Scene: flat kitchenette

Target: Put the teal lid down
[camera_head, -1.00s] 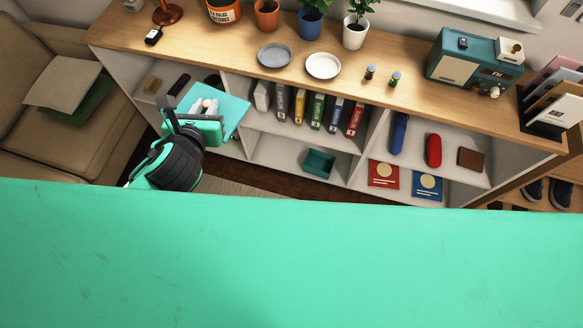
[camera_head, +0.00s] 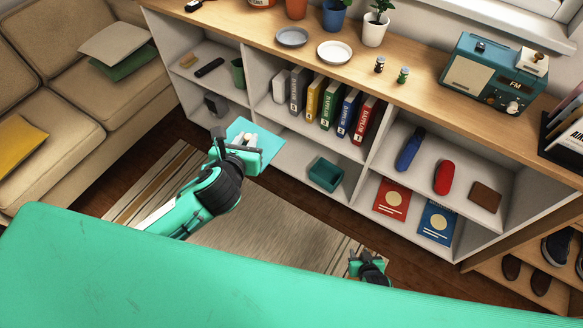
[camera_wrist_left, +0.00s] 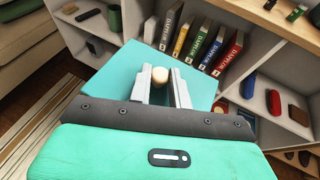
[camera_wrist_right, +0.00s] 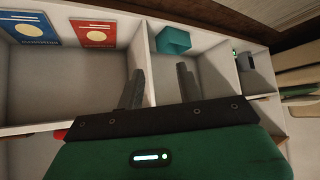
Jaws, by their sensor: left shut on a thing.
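The white shelf (camera_head: 270,118) holds several binders, a blue case (camera_head: 410,149), a red case (camera_head: 444,177) and two booklets. Its wooden top carries plates, plants and a radio (camera_head: 495,72). A sofa (camera_head: 60,120) stands left; a striped rug (camera_head: 260,225) lies on the floor.

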